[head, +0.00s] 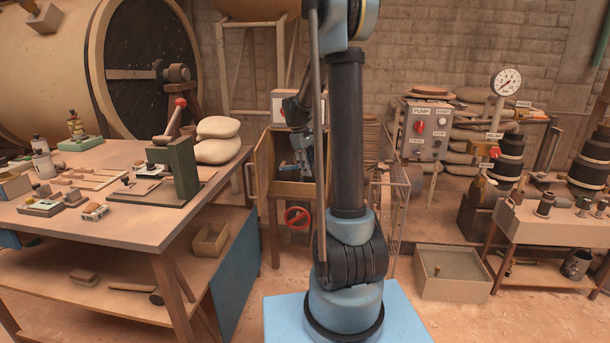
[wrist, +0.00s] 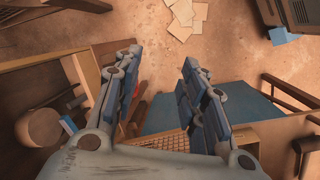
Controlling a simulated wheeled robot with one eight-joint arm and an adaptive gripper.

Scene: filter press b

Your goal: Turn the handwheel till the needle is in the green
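A red handwheel (head: 297,217) shows low in the head view, just left of my arm column and below a wooden cabinet. A round white gauge (head: 506,81) stands at the upper right on a post. Its needle and any green band are too small to read. My gripper (head: 296,167) is partly hidden behind my arm in the head view, above the handwheel and apart from it. In the wrist view my gripper (wrist: 158,62) has its two fingers spread with nothing between them. A sliver of red shows behind the left finger; I cannot tell what it is.
A wooden bench (head: 110,220) with tools fills the left. A grey pump panel (head: 425,129) stands right of my arm, with a small table (head: 555,225) farther right. An open box (head: 452,272) sits on the floor. Papers (wrist: 187,18) lie on the floor.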

